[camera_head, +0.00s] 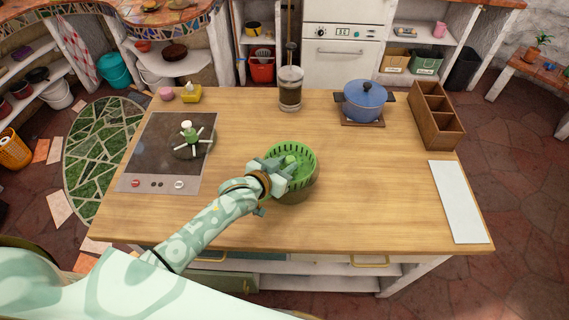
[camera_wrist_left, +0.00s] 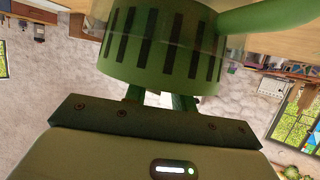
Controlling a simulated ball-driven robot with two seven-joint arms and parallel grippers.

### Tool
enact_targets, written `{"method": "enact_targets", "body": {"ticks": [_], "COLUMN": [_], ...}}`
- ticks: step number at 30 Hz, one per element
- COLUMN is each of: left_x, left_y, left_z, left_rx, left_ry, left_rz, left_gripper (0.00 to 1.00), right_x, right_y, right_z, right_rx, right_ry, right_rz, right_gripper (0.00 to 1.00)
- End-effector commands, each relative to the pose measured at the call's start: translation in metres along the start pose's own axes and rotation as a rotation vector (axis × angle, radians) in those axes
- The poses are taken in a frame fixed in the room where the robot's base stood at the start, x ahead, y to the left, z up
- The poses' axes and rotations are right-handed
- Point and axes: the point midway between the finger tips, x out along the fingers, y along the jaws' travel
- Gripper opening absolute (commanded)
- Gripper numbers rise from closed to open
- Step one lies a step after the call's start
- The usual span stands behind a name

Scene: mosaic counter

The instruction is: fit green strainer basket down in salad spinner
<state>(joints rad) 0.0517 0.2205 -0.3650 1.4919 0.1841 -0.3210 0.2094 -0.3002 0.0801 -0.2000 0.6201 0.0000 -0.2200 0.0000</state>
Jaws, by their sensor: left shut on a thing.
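The green strainer basket (camera_head: 302,152), round with slotted sides, is over the salad spinner bowl (camera_head: 303,196) at the middle of the counter. The bowl is brownish and looks see-through; only its near side shows below the basket. My left gripper (camera_head: 281,167) is shut on the basket. In the left wrist view the slotted basket wall (camera_wrist_left: 165,50) fills the top middle, with the fingers (camera_wrist_left: 160,98) against it. A see-through edge, likely the bowl, shows behind the basket. I cannot tell how deep the basket sits. My right gripper is not in view.
A glass jar (camera_head: 290,90), blue pot (camera_head: 366,102), wooden divided box (camera_head: 436,112) and white board (camera_head: 458,200) stand around. The counter right of the bowl is clear.

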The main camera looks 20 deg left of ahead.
Motion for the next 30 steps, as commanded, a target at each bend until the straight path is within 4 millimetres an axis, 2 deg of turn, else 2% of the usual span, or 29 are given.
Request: {"method": "enact_targets", "body": {"ticks": [30], "left_x": [0.006], "left_y": [0.0], "left_z": [0.014], "left_rx": [0.0], "left_ry": [0.002], "left_rz": [0.0], "left_gripper": [0.0], "right_x": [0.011], "right_y": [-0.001], "right_z": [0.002], "right_rx": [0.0], "right_ry": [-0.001], "right_rz": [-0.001], "right_gripper": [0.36]}}
